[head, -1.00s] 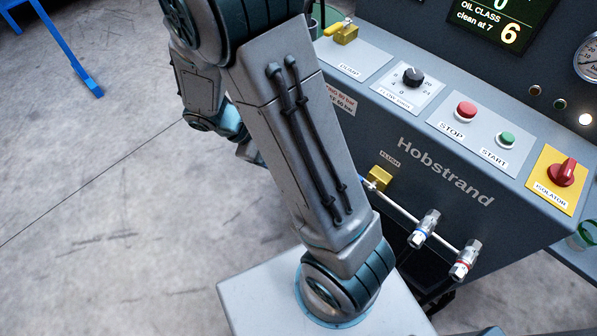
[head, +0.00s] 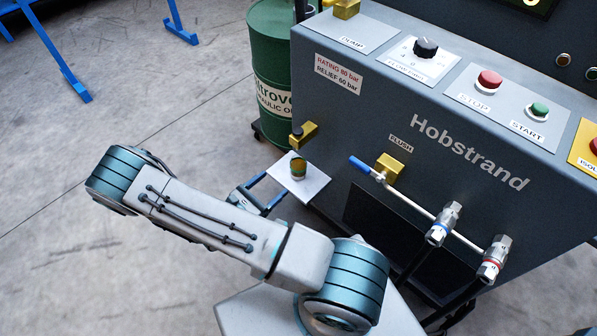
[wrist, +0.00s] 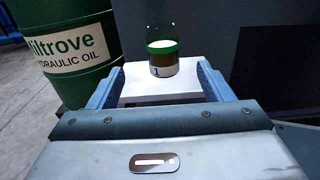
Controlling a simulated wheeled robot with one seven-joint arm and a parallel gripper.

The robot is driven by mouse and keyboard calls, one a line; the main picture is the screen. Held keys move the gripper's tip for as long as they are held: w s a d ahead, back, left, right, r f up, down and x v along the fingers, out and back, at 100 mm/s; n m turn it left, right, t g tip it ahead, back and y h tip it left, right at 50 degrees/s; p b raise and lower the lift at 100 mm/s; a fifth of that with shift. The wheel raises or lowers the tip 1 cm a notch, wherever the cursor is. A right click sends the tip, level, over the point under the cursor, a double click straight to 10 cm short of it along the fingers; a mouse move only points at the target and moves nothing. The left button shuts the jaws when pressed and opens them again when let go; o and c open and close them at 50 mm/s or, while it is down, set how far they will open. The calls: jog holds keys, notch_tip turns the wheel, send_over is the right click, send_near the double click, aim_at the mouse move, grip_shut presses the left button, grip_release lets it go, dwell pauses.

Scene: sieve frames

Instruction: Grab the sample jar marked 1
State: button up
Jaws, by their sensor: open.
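The jar (head: 298,170) and shelf (head: 312,186) also show in the head view, on the near side of the grey machine. My gripper (head: 272,187) is open with blue fingers on either side of the shelf's near part. In the wrist view the jar is centred between the fingers (wrist: 161,72) and appears slightly beyond their tips. Neither finger visibly touches it.
A brass tap (head: 303,134) juts out above the shelf. A green oil drum (head: 272,75) stands left of the machine. The flush valve's blue handle (head: 360,166) and pipe couplings (head: 443,224) stick out to the right.

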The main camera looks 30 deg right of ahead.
jog(key=b, duration=0.1)
send_near(302, 160)
jog(key=x, duration=0.4)
jog(key=shift+r, duration=0.25)
jog(key=shift+s+r+b+x, duration=0.15)
jog(key=shift+b+x, duration=0.35)
jog(key=shift+x, duration=0.85)
jog(key=shift+s+r+b+x, duration=0.15)
jog(key=shift+b+x, duration=0.3)
jog(key=shift+x, duration=0.9)
jog(key=shift+d, duration=0.1)
jog(key=c, duration=1.1)
jog(key=shift+c, duration=0.2)
